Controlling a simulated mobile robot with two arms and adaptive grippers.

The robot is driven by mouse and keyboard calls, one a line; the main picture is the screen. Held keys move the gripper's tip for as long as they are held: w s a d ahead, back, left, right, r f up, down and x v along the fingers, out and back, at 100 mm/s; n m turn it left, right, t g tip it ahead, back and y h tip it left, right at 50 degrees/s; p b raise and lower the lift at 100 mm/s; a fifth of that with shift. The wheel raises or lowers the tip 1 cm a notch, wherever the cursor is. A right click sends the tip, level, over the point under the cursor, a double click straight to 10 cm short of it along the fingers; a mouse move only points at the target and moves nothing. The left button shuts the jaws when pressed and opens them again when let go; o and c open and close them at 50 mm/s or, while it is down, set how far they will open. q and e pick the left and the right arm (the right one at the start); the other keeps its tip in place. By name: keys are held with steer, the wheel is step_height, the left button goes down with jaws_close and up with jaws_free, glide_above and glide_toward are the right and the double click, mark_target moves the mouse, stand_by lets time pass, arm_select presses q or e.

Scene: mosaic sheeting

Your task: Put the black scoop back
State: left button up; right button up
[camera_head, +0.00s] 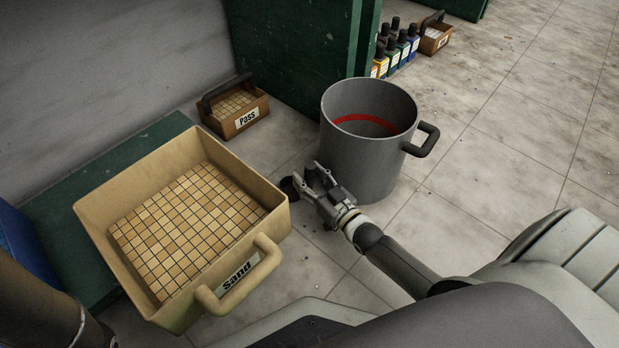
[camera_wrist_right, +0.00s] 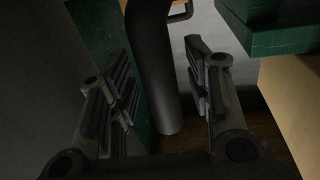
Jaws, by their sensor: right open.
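A black, round-ended shaft (camera_wrist_right: 160,75), which looks like part of the black scoop, stands between my right gripper's fingers in the right wrist view. In the head view only a small dark piece (camera_head: 287,187) shows at the fingertips, beside the tan bin's right corner; the rest is hidden. My right gripper (camera_head: 312,184) is open, with its fingers either side of the shaft; I cannot tell whether they touch it. It also shows in the right wrist view (camera_wrist_right: 163,100). My left gripper is out of view.
A tan bin (camera_head: 105,205) labelled Sand, holding tiles, stands on a green surface (camera_head: 50,212). A grey pot (camera_head: 365,160) with a red inner band stands close behind my right gripper. A Pass box (camera_head: 238,126), bottles (camera_head: 397,52) and another small box (camera_head: 435,40) lie farther back.

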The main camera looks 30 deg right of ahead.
steer(key=shift+s+d+p, duration=0.3)
steer(key=shift+s+p, duration=0.7)
steer(key=shift+s, duration=0.95)
steer(key=shift+s+d+p, duration=0.35)
steer(key=shift+s+p, duration=0.65)
steer(key=shift+s, duration=1)
steer(key=shift+s+d+p, duration=0.3)
steer(key=shift+s+p, duration=0.7)
steer(key=shift+s, duration=0.95)
steer(key=shift+r, duration=0.1)
